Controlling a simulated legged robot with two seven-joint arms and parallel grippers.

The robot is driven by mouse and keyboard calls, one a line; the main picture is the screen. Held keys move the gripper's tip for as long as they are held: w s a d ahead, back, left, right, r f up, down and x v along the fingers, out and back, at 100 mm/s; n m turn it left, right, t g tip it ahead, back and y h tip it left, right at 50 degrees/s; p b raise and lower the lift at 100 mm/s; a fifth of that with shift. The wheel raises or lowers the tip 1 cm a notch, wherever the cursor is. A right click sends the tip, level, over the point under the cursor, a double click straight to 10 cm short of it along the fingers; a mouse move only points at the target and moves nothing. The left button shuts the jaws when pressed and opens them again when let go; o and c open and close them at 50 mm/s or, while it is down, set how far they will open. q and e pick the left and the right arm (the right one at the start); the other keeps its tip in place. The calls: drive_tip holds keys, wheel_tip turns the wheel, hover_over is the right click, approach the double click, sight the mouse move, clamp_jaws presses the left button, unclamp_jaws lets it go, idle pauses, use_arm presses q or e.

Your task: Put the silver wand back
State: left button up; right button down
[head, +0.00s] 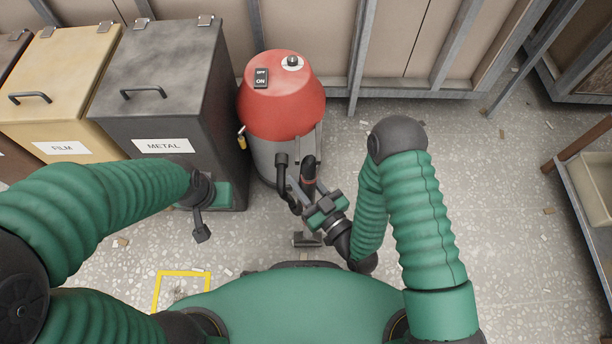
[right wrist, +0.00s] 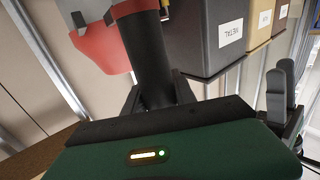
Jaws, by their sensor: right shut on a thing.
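The silver wand appears to be the tube of the red vacuum (head: 283,100), seen nearly end-on in the head view. Its black upper part (head: 309,168) has a reddish ring. My right gripper (head: 299,184) is shut on this part, in front of the vacuum. In the right wrist view the black tube (right wrist: 148,65) stands between the two fingers. A dark floor nozzle (head: 306,239) shows below the gripper, and whether it touches the floor is unclear. My left gripper (head: 202,222) hangs in front of the metal bin, apart from the wand; its jaw gap is unclear.
The dark METAL bin (head: 165,85) stands close left of the vacuum, with the tan FILM bin (head: 62,85) beyond it. A framed wall (head: 400,50) is behind. The speckled floor (head: 500,220) at right is mostly clear. A yellow floor marking (head: 182,273) is at front left.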

drive_tip(key=w+f+b, duration=0.1)
drive_tip(key=w+b, duration=0.1)
drive_tip(key=w, duration=0.3)
drive_tip(key=w+f+b, duration=0.1)
drive_tip(key=w+b, duration=0.2)
drive_tip(key=w, duration=0.3)
drive_tip(key=w+f+b, duration=0.1)
drive_tip(key=w+b, duration=0.1)
drive_tip(key=w, duration=0.4)
drive_tip(key=shift+w+a+f+b, duration=0.1)
drive_tip(key=shift+b, duration=0.25)
drive_tip(key=c, duration=1)
unclamp_jaws()
drive_tip(key=shift+f, duration=0.1)
